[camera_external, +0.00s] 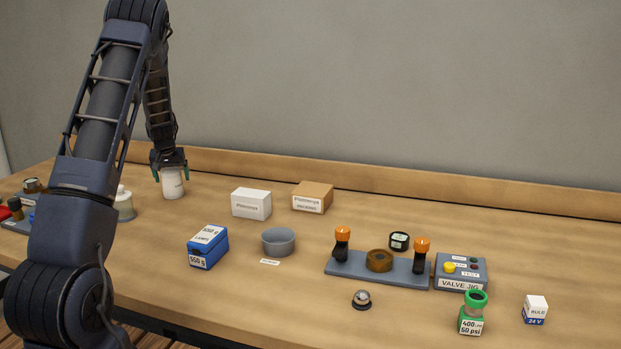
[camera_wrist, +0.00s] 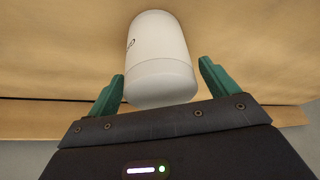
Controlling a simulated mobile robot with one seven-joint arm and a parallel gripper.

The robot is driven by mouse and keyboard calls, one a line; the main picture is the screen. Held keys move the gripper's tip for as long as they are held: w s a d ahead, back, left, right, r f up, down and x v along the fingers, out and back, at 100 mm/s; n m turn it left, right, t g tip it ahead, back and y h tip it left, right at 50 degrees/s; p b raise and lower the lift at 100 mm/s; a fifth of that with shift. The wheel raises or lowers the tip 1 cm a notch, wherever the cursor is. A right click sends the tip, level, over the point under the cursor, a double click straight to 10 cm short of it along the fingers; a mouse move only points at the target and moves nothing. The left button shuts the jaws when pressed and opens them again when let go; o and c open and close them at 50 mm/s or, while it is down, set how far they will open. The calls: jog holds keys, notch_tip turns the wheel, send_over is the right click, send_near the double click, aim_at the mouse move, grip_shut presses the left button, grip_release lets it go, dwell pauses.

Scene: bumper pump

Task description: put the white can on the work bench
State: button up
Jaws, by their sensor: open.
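The white can (camera_external: 172,184) stands upright on the wooden work bench (camera_external: 330,225), toward the back left. My gripper (camera_external: 170,174) is over the can, with its fingers pointing down around the can's top. In the wrist view the white can (camera_wrist: 160,62) lies between the two green fingertips of my gripper (camera_wrist: 162,85), with a gap on each side. The gripper is open. A small dark mark shows on the can's side. My arm partly hides the left end of the bench.
A cream bottle-like item (camera_external: 125,205) stands left of the can. A white box (camera_external: 251,204), a brown box (camera_external: 312,197), a blue box (camera_external: 208,247) and a grey bowl (camera_external: 278,241) stand to the right. A valve jig (camera_external: 461,271) is farther right. A raised ledge runs along the back.

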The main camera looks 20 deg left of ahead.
jog(key=v, duration=1)
jog(key=s+d+r+m+h, duration=0.2)
jog(key=s+d+r+h, duration=0.1)
jog(key=s+d+r, duration=1.65)
jog(key=s+d+m, duration=0.1)
jog(key=s+d, duration=0.3)
jog(key=s, duration=0.5)
jog(key=s+d+m, duration=0.1)
jog(key=s+d, duration=0.3)
jog(key=s, duration=0.5)
jog(key=s+d+m+y, duration=0.1)
jog(key=s+d, duration=0.3)
jog(key=s, duration=0.5)
jog(key=shift+s+t, duration=0.3)
